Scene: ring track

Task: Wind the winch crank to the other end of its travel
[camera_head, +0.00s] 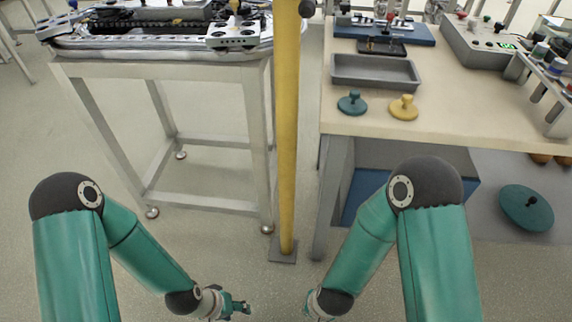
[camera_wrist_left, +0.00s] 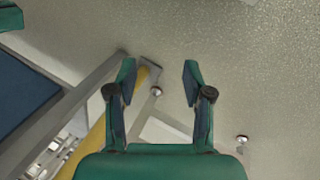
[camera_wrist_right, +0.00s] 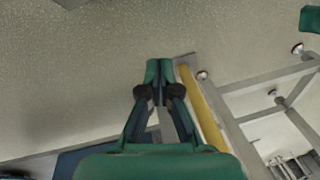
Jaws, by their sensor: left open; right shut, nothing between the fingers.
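I cannot make out a winch crank for certain in any view. A dark round knob (camera_head: 307,8) shows beside the yellow post (camera_head: 287,130) at the top edge of the head view; what it belongs to is cut off. My left gripper (camera_head: 240,307) is low in front of the post, over the floor, and its fingers stand apart and empty in the left wrist view (camera_wrist_left: 158,76). My right gripper (camera_head: 312,308) is mostly hidden by its own arm at the bottom edge. Its fingertips meet with nothing between them in the right wrist view (camera_wrist_right: 159,74).
The left stand (camera_head: 160,70) carries a track assembly (camera_head: 150,43). The right workbench (camera_head: 450,120) holds a grey tray (camera_head: 375,72), a teal knob (camera_head: 352,103), a yellow knob (camera_head: 404,107) and a control box (camera_head: 480,45). A teal disc (camera_head: 525,210) lies below.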

